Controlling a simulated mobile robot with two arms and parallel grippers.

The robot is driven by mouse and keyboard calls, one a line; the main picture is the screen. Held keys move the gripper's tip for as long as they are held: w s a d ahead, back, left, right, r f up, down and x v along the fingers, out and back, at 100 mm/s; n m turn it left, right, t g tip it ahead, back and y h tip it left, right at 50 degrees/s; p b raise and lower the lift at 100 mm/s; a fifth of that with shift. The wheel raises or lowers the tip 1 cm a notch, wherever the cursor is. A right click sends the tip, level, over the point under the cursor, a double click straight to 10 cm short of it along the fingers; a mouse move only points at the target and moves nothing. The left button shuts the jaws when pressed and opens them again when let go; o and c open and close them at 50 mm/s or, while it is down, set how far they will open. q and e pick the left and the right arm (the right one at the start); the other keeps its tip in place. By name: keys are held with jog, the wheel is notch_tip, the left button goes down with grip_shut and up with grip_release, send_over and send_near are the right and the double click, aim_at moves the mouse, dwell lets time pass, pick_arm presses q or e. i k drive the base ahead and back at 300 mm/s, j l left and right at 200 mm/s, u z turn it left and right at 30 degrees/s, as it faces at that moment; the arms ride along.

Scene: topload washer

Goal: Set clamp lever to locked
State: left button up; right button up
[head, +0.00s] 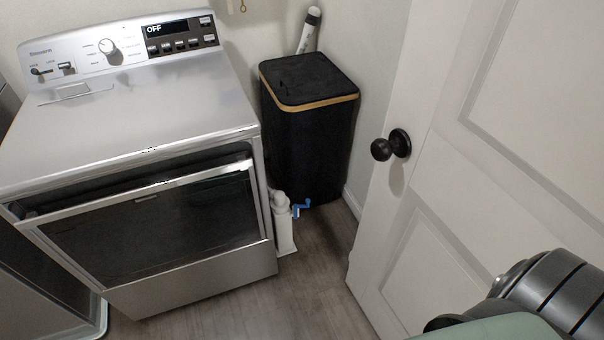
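No part is clearly labelled as the clamp lever. A small black lever (41,71) sits at the left end of the washer's control panel, lying roughly sideways; its labels are too small to read. Beside it is a small switch (66,67). A blue crank-like handle (303,207) sticks out from a white upright fixture (283,223) on the floor, close to the washer's right side. I cannot tell which of these is the clamp lever, or whether it is locked. Neither of my grippers is in view; only part of my own arm shows at bottom right.
The silver washer (130,125) fills the left; its display (165,29) reads OFF. A black bin with a wooden rim (310,130) stands behind the fixture. A white door (440,150) with a black knob (391,145) blocks the right. Bare floor (300,300) lies between.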

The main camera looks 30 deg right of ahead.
aim_at(308, 200)
jog(key=z, duration=0.85)
